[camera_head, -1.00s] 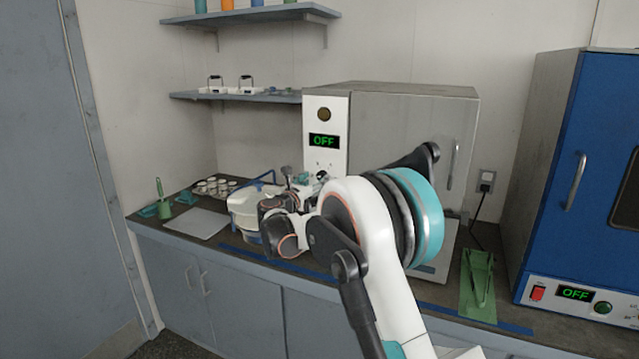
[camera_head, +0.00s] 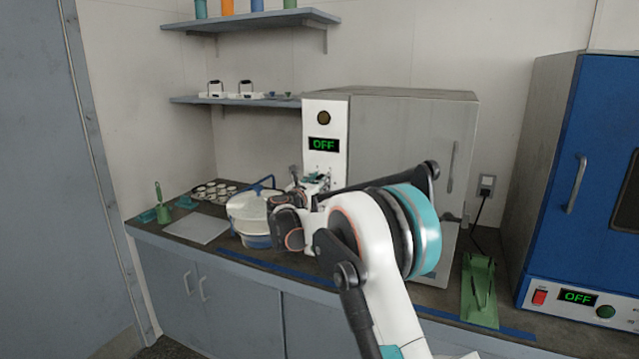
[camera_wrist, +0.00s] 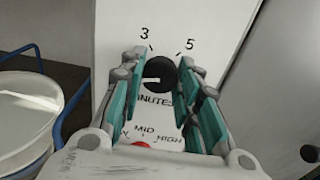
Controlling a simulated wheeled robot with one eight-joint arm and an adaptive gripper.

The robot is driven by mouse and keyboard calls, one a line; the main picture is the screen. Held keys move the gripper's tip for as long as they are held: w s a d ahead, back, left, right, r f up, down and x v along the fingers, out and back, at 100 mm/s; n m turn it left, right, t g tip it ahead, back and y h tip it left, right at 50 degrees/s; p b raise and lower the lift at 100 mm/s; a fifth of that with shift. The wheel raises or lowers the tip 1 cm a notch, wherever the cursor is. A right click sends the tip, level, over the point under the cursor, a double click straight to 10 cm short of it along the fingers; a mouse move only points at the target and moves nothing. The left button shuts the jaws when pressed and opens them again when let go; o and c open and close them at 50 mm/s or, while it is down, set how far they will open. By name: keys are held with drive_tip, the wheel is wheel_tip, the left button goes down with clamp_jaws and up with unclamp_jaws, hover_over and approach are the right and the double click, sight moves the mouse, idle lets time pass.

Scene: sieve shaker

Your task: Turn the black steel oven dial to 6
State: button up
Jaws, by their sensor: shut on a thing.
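The black dial (camera_wrist: 158,72) sits on the white control panel of the steel oven (camera_head: 415,125). In the wrist view it lies between the teal fingers of my gripper (camera_wrist: 157,80), which are shut on its sides. A pale mark shows on the dial's lower left. The labels 3 and 5 stand above it and "MINUTES" is below, partly covered by the fingers. No 6 can be read. In the head view my gripper (camera_head: 314,180) is at the lower panel and hides the dial. The oven display (camera_head: 323,145) reads OFF.
A white round pot with a blue handle (camera_head: 250,210) stands left of my gripper, close by. A red button (camera_wrist: 142,145) and "MID" and "HIGH" labels are below the dial. A green stand (camera_head: 479,290) and a blue oven (camera_head: 590,190) are at the right.

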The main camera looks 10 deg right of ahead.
drive_tip(key=shift+m, duration=0.4)
drive_tip(key=shift+f+n+p, duration=0.1)
drive_tip(key=shift+n+p, duration=3.2)
drive_tip(key=shift+n, duration=12.2)
drive_tip(key=o, duration=1.1)
